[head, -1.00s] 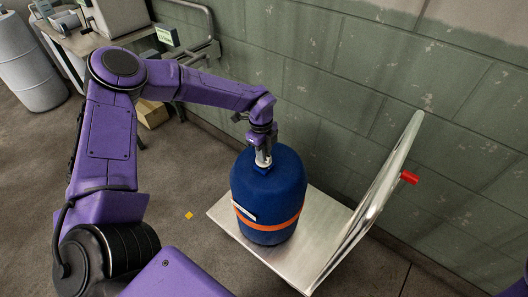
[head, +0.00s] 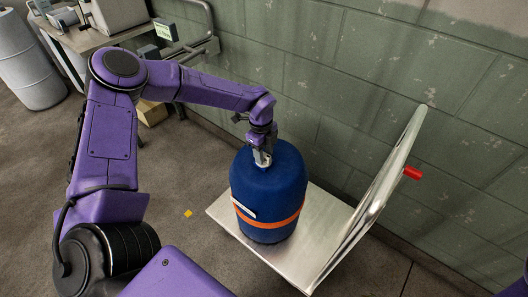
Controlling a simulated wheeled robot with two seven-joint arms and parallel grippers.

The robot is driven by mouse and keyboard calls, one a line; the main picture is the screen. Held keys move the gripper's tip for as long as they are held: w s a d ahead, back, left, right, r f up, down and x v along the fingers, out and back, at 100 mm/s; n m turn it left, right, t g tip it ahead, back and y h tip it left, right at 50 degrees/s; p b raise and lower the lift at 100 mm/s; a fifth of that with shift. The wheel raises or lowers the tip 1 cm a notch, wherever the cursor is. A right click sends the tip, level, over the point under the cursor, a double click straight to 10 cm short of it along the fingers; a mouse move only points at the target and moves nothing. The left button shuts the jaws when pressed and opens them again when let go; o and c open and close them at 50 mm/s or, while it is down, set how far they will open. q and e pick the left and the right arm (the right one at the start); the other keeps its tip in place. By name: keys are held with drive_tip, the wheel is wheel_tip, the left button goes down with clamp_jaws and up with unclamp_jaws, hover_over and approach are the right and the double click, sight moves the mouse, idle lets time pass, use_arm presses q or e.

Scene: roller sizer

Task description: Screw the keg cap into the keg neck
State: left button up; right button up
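The blue keg (head: 268,190) with an orange band and a white label stands upright on the silver platform of a cart. My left gripper (head: 262,160) points down at the top of the keg, right at its neck. Its light grey fingers are at the neck, with a small bit of blue just under them. The keg cap cannot be made out; the fingers and wrist hide the neck opening. Whether the fingers are open or shut is too small to tell. My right gripper is out of view.
A green block wall (head: 330,100) stands close behind. A workbench (head: 85,40) is at the upper left.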

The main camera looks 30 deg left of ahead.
use_arm(q)
wheel_tip(320, 180, up, 11)
drive_tip(key=shift+a+f+b, duration=0.2)
drive_tip(key=shift+a+b, duration=0.2)
idle(0.6)
